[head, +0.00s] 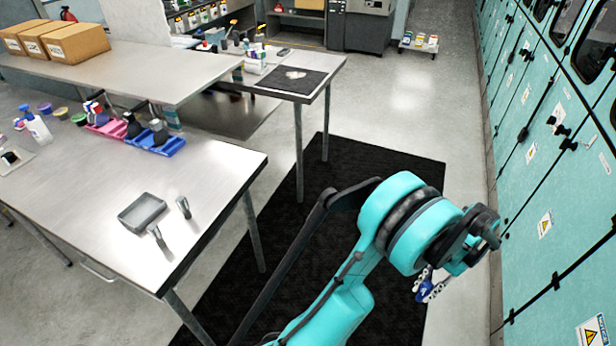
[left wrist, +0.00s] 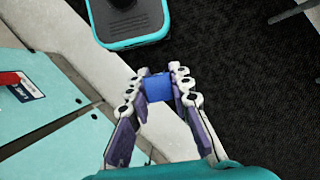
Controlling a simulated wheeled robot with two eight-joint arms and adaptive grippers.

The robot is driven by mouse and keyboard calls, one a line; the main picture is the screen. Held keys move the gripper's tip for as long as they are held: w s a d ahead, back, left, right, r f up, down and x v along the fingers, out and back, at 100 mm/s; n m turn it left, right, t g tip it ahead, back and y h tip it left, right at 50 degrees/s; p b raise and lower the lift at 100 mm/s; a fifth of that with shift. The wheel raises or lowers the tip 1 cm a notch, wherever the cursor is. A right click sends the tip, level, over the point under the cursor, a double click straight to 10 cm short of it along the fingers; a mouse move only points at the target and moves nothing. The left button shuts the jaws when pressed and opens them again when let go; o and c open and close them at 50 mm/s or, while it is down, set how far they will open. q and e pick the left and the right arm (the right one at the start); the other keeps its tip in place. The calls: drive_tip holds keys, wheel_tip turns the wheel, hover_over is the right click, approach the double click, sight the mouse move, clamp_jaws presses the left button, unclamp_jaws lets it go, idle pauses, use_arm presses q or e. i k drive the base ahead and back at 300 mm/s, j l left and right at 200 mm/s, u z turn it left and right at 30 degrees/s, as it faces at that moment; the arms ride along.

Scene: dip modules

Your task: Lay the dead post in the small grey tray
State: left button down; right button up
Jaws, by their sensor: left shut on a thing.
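My left gripper (head: 432,286) hangs beside the teal cabinets on the right of the head view. In the left wrist view the left gripper (left wrist: 158,88) is shut on a blue block-like piece (left wrist: 158,87), held between its fingertips. This piece may be the dead post; most of its length is hidden. The blue piece also shows small in the head view (head: 423,291). The small grey tray (head: 142,213) lies on the near steel table at left, apart from the gripper, and looks empty. My right gripper is not in view.
Blue bins (head: 165,147) and pink bins sit farther back. Teal cabinets (head: 540,150) line the right. A black mat (head: 340,160) covers the floor between.

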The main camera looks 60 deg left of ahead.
sight(144, 214)
drive_tip(key=u, duration=2.25)
drive_tip(key=i+u, duration=0.15)
drive_tip(key=u, duration=0.3)
drive_tip(key=i+l+u, duration=0.1)
drive_tip(key=u, duration=0.35)
drive_tip(key=i+l+u, duration=0.1)
drive_tip(key=l+u, duration=0.15)
drive_tip(key=u, duration=0.2)
drive_tip(key=i+l+u, duration=0.1)
drive_tip(key=u, duration=0.35)
drive_tip(key=k+l, duration=0.05)
